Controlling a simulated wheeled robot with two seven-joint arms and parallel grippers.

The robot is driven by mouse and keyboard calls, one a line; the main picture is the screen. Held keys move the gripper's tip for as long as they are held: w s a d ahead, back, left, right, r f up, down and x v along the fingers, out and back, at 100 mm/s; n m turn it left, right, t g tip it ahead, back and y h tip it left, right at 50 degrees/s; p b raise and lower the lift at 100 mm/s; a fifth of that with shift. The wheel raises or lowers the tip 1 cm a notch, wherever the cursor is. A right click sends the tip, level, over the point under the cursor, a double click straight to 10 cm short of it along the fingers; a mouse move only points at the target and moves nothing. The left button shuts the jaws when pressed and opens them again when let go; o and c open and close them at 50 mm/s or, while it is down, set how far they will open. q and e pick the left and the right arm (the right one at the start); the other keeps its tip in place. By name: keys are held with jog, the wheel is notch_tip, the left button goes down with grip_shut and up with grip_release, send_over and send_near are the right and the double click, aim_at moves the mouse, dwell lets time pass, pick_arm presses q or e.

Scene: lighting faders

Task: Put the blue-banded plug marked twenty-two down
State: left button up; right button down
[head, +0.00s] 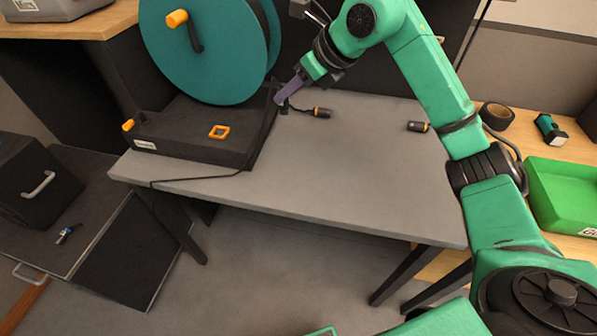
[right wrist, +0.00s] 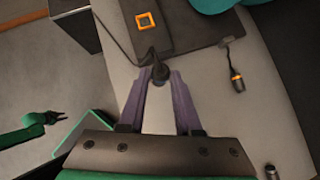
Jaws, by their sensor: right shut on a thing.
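My right gripper (head: 281,101) reaches down over the back left of the grey table, beside the black reel base. In the right wrist view its purple fingers (right wrist: 160,78) are shut on a dark plug (right wrist: 160,73), with a black cable running up from it. Its band and number cannot be made out. Another dark plug with an orange band (head: 321,112) lies on the table just right of the gripper; it also shows in the right wrist view (right wrist: 237,82). My left gripper (right wrist: 52,118) shows small at the left of the right wrist view; its jaws are unclear.
A big teal reel (head: 205,50) stands on the black base (head: 185,130), which carries an orange square frame (head: 219,131). A short dark plug (head: 418,126) lies at the table's right. A green tray (head: 565,195) is on the side bench. The table's middle (head: 320,170) is clear.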

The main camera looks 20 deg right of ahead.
jog(key=f, duration=0.9)
jog(key=f+p, duration=0.1)
jog(key=f, duration=0.8)
jog(key=shift+s+a+f, duration=0.1)
jog(key=shift+s+f, duration=0.1)
jog(key=shift+f, duration=0.45)
jog(key=shift+f+b, duration=0.4)
jog(key=c, duration=0.6)
grip_release()
jog(key=shift+r, duration=0.1)
pick_arm(q)
jog(key=shift+w+r, duration=0.1)
jog(key=shift+w, duration=0.25)
jog(key=shift+r, duration=0.1)
pick_arm(e)
jog(key=shift+r, duration=0.15)
